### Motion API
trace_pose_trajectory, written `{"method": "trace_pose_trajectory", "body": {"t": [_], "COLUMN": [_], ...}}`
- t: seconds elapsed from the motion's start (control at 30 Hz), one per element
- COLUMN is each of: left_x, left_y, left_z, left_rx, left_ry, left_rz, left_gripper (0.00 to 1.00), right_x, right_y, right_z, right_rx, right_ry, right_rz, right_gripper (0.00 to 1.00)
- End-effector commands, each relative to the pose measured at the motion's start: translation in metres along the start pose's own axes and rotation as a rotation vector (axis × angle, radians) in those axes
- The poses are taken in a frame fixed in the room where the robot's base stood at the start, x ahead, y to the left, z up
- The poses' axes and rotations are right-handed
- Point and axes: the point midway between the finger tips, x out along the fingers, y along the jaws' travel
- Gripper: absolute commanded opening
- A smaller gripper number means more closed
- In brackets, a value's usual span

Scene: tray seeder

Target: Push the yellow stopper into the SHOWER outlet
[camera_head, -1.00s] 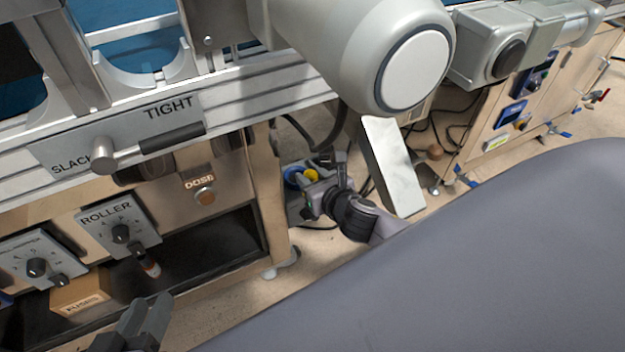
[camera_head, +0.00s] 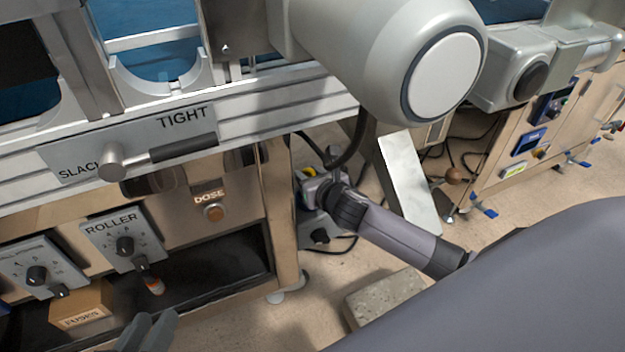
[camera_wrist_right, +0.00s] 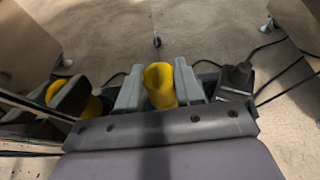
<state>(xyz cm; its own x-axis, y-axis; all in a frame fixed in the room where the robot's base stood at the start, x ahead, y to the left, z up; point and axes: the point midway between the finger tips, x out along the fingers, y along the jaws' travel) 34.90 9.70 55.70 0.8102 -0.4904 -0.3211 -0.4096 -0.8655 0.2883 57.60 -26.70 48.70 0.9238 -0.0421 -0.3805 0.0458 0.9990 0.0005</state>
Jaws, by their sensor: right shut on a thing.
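My right gripper (camera_wrist_right: 160,88) is shut on the yellow stopper (camera_wrist_right: 162,84), which stands between its two grey fingers in the wrist view. In the head view, my right gripper (camera_head: 311,181) is low beside the right end post of the machine, with a bit of yellow at its tip. The SHOWER label and its outlet cannot be made out in either view. My left gripper (camera_head: 148,335) shows only its fingertips at the bottom edge, away from the stopper; its opening is unclear.
The machine's end post (camera_head: 281,215) stands just left of my right gripper. A grey unit with a dark knob (camera_head: 320,236) is below it. Black cables and a tilted pale panel (camera_head: 408,180) are to the right. A stone-like block (camera_head: 385,298) lies on the floor.

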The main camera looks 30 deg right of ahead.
Motion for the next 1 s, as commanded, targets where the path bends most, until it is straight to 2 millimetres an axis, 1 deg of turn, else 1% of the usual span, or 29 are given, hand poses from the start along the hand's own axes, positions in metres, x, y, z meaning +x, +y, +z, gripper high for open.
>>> {"method": "trace_pose_trajectory", "body": {"t": [0.47, 1.0], "left_x": [0.001, 0.003], "left_y": [-0.001, -0.003], "left_z": [0.001, 0.007], "left_rx": [0.000, -0.001], "left_ry": [0.000, -0.003], "left_rz": [-0.001, -0.002], "left_gripper": [0.38, 0.38], "right_x": [0.001, 0.005], "right_y": [0.000, 0.000], "right_z": [0.000, -0.010], "right_rx": [0.001, 0.000], "right_ry": [-0.001, -0.001], "right_rz": [0.001, 0.001], "right_gripper": [0.05, 0.05]}}
